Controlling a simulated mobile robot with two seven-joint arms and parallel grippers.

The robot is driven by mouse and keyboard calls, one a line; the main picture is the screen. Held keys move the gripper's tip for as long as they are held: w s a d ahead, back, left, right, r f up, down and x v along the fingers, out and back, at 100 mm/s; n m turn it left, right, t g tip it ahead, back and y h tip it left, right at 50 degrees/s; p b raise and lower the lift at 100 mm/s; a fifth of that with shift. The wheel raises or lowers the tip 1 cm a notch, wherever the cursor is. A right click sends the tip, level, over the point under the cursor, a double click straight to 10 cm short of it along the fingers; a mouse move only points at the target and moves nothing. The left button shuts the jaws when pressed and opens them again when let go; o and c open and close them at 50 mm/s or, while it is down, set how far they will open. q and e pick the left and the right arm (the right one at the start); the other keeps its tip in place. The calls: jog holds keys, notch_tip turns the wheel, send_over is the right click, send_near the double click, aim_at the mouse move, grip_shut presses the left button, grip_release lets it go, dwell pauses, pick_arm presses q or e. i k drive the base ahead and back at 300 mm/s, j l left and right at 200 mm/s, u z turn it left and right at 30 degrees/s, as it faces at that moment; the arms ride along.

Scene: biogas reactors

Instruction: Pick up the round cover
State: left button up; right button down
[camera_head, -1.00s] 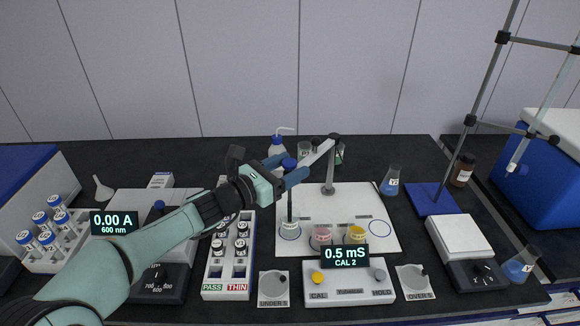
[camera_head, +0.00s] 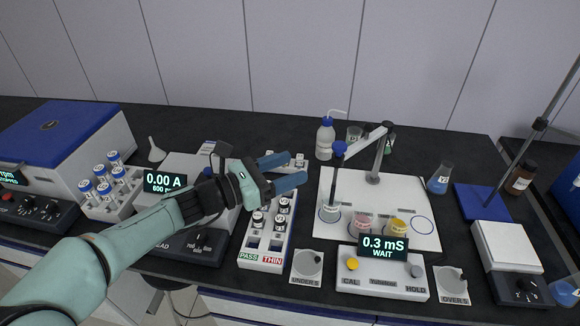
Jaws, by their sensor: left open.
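My left gripper (camera_head: 282,172) is open, with two blue fingers and nothing between them. It hangs above the far end of the white PASS/THIN vial rack (camera_head: 246,247), left of the probe stand. I cannot clearly pick out the round cover. A small dark blue round top (camera_head: 208,172) shows at the photometer (camera_head: 182,167), just behind my left wrist and partly hidden by it; I cannot tell if it is the cover. My right gripper is not in view.
A blue-topped probe (camera_head: 339,149) stands in a beaker on the white mat (camera_head: 384,183), close to my fingers' right. The conductivity meter (camera_head: 382,285) reads 0.3 mS WAIT. A vial rack (camera_head: 109,210) and blue-topped machine (camera_head: 62,125) are left.

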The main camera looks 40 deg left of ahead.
aim_at(307, 263)
jog(key=k, duration=1)
